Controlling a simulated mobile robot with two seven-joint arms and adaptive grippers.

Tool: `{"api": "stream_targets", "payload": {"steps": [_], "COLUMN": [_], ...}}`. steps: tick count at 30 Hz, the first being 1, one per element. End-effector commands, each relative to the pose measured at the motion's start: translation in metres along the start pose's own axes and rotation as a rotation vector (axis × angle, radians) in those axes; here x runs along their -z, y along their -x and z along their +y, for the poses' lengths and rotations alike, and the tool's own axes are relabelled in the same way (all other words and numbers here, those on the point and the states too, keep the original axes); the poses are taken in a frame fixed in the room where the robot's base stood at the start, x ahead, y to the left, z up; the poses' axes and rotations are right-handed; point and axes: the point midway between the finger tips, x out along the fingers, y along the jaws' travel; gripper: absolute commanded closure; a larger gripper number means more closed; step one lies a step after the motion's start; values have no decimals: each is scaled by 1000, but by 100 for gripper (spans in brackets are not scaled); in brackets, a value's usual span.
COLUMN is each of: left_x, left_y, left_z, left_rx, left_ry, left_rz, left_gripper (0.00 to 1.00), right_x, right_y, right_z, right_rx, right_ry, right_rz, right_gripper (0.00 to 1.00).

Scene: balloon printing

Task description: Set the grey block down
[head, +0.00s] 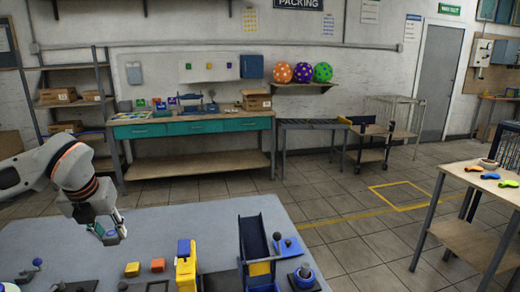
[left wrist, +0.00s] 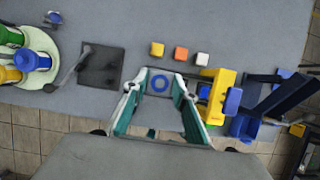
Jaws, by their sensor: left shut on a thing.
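My left gripper (head: 112,236) is in the air above the left part of the table (head: 222,211). It is shut on the small grey block (left wrist: 160,84). In the left wrist view the block shows between the fingertips of the left gripper (left wrist: 157,84), with a blue ring on its face. The gripper partly hides the block in the head view, where its outline is hard to make out. My right gripper is not in view.
A yellow block (head: 132,269) and an orange block (head: 158,265) sit on the table. A yellow device (head: 186,272) and a dark blue chute (head: 254,245) stand to the right. A dark pad (left wrist: 102,66) lies left of the gripper in the wrist view.

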Motion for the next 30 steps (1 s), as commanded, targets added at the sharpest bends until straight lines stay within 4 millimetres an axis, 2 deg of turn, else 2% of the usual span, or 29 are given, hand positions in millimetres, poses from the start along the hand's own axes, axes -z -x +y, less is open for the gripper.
{"api": "stream_targets", "payload": {"steps": [2,14,30], "left_x": [1,43,89], "left_y": [0,-20,-30], "left_z": [0,-28,-56], "left_rx": [2,269,605], "left_ry": [-6,-642,-1451], "left_rz": [1,3,1], "left_gripper": [91,91,91], "right_x": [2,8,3], "right_y": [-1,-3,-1], "right_z": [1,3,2], "right_rx": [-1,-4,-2], "right_ry": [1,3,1], "right_rz": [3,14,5], "right_gripper": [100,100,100]}}
